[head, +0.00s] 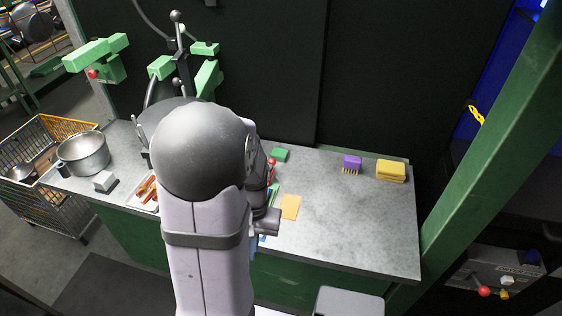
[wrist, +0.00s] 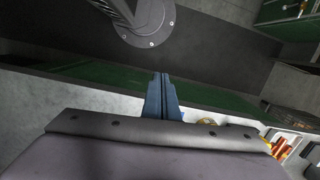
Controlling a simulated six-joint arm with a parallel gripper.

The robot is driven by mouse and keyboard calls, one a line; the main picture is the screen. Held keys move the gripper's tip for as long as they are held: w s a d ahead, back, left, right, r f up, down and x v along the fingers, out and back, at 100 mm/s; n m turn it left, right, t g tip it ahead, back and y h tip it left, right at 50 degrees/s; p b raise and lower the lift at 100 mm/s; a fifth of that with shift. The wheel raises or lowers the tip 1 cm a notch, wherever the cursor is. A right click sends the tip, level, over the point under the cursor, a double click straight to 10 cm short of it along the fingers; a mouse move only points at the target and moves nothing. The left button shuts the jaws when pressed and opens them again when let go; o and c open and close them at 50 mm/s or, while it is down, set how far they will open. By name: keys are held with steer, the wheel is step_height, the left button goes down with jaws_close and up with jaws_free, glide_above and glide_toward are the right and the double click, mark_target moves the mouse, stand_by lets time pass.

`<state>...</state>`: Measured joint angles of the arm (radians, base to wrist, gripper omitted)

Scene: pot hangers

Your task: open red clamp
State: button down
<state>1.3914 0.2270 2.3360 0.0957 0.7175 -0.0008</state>
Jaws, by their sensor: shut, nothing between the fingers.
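A red ball-shaped knob (head: 91,74) sits on the leftmost green clamp block (head: 100,57) on the back wall in the head view. A small red piece (head: 272,162) also shows beside my arm over the worktop. I cannot tell which of them belongs to the red clamp, or whether that clamp is open. My gripper's blue fingers (wrist: 162,78) are pressed together and empty in the wrist view. In the head view my arm hides most of the gripper. No clamp is clear in the wrist view.
A metal pot (head: 83,153) stands at the worktop's left end beside a wire cart (head: 50,194). A purple brush (head: 351,164), a yellow sponge (head: 390,171) and an orange cloth (head: 291,207) lie on the worktop (head: 345,215). Its right part is mostly clear.

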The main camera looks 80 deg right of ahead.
steer(key=s+d+m, duration=0.2)
steer(key=s+d, duration=0.1)
steer(key=d, duration=0.1)
steer(key=s+d+m+t+h, duration=0.1)
steer(key=s+d, duration=0.1)
steer(key=d, duration=0.2)
steer(key=s+d+m+t+h, duration=0.1)
steer(key=s+d+m, duration=0.1)
steer(key=s+d, duration=0.1)
steer(key=shift+s+d+r+m, duration=0.2)
steer(key=shift+s+d+m, duration=0.1)
steer(key=shift+d, duration=0.1)
steer(key=w+d+r+n+t+h, duration=0.1)
steer(key=d+r+h, duration=0.1)
steer(key=d+r, duration=0.2)
steer(key=w+d+r+n+t+h, duration=0.1)
steer(key=d+r, duration=0.4)
steer(key=d, duration=0.6)
steer(key=shift+d+n+h, duration=0.15)
steer(key=shift+n+h, duration=0.45)
steer(key=shift+h, duration=0.4)
steer(key=shift+r, duration=0.1)
